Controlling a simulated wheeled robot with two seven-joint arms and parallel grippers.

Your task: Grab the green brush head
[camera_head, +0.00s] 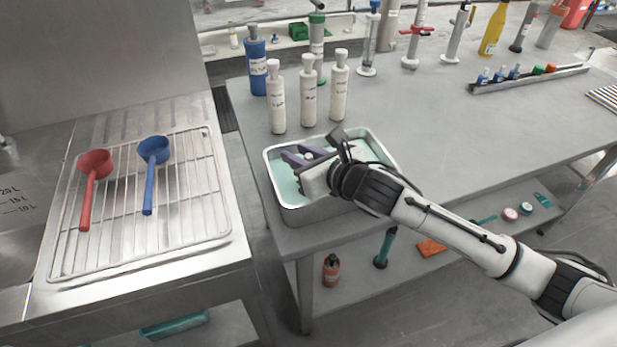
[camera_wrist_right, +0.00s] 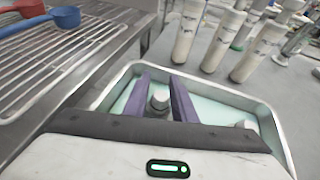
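My right gripper (camera_head: 302,154) reaches into a metal tray (camera_head: 268,168) of pale teal liquid at the table's left front corner. Its two purple fingers are apart; in the right wrist view the open gripper (camera_wrist_right: 161,80) has a small grey knob-like piece (camera_wrist_right: 160,99) showing between its fingers. I cannot tell whether they touch it. No green brush head is clearly recognisable. Teal-green items lie on the lower shelf: an upright one with a dark base (camera_head: 386,247) and a flat one (camera_head: 543,200). My left gripper is not in view.
White bottles (camera_head: 308,95) and a blue bottle (camera_head: 257,65) stand right behind the tray. A rack (camera_head: 530,80) of small bottles is at the back right. A wire rack (camera_head: 130,245) with red and blue scoops is on the left counter. The table's middle is clear.

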